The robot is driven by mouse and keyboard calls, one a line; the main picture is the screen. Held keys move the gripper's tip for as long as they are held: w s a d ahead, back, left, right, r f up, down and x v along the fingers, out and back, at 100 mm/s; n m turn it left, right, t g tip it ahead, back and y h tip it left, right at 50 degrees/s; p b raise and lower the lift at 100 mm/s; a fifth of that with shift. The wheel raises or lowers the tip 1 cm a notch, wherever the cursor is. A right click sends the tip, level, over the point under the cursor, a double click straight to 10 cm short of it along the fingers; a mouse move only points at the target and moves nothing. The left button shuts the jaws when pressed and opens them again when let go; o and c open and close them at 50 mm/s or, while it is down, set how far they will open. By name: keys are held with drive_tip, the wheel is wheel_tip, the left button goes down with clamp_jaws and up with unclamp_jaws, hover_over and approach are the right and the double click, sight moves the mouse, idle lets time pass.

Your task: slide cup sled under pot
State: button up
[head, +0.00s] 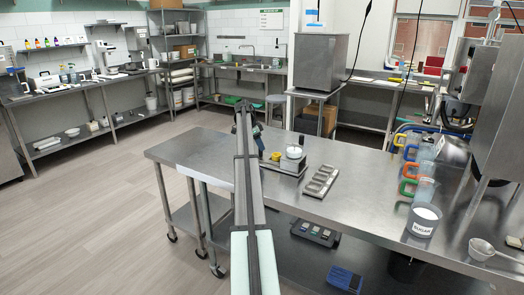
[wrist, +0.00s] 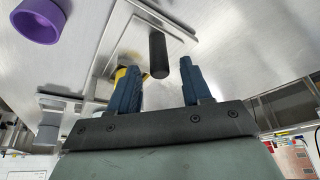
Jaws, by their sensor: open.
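In the wrist view, the two dark blue fingers of my gripper (wrist: 160,82) are apart, with nothing held between them. A black upright handle (wrist: 158,55) stands on a flat metal plate, which looks like the cup sled (wrist: 130,35). The handle appears in the gap between the fingertips; I cannot tell whether it is inside the jaws or just beyond them. A yellow part (wrist: 121,73) is partly hidden by the left finger. In the head view, a small white pot (head: 294,152) stands on a low metal base, right of my gripper (head: 259,138). My arm hides part of this area.
A purple cup (wrist: 38,22) is at the wrist view's upper left. A metal mould tray (head: 320,182) lies right of the pot's base. Coloured-handled jugs (head: 410,172) and a sugar tub (head: 423,220) stand further right. The steel table (head: 375,180) is clear between them.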

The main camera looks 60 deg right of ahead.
sight(262, 156)
drive_tip(key=shift+x, duration=1.85)
clamp_jaws()
